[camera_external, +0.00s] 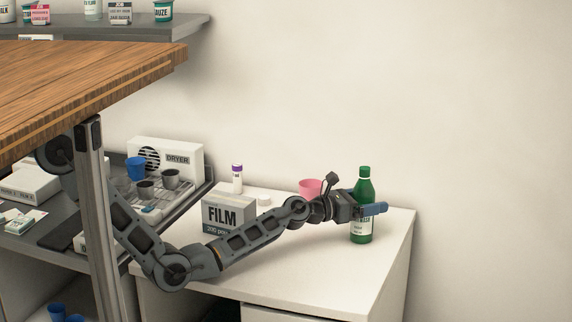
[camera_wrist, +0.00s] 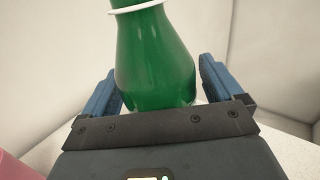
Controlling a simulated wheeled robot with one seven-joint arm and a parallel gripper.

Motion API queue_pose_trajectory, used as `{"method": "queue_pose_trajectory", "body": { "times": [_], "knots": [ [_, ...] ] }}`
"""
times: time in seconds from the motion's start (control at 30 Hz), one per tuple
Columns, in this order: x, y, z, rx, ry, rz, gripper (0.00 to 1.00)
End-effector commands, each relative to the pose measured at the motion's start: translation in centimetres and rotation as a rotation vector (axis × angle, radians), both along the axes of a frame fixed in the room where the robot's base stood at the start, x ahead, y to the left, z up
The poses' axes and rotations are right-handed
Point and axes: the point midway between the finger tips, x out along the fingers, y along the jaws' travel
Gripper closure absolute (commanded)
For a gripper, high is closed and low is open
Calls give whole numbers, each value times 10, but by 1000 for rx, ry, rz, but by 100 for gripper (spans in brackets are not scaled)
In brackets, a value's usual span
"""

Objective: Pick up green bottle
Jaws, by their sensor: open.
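The green bottle (camera_external: 364,182) stands upright on the right part of the white counter in the external view. It has a green cap, a white neck ring and a pale label. My gripper (camera_external: 374,209) is at the bottle's mid-height, with its blue fingers level with the label. In the wrist view the green bottle (camera_wrist: 153,55) rises between the two blue fingers of my gripper (camera_wrist: 158,85), one on each side. The fingers are open, and a gap shows on the right side. The bottle's lower part is hidden behind the gripper body.
A pink cup (camera_external: 310,187) stands left of the bottle, close behind my wrist. A FILM box (camera_external: 229,214) and a purple-capped bottle (camera_external: 237,178) are farther left. A wooden tabletop (camera_external: 90,75) overhangs the upper left. The counter (camera_external: 330,285) is clear in front.

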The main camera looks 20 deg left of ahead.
Motion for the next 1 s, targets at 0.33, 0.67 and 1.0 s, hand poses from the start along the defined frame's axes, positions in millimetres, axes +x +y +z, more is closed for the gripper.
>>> {"method": "queue_pose_trajectory", "body": {
  "times": [0.33, 0.67, 1.0],
  "knots": [
    [1, -1, 1, 0, 0, 0, 15],
    [1, -1, 0, 0, 0, 0, 47],
    [1, -1, 1, -1, -1, 0, 70]
  ]
}}
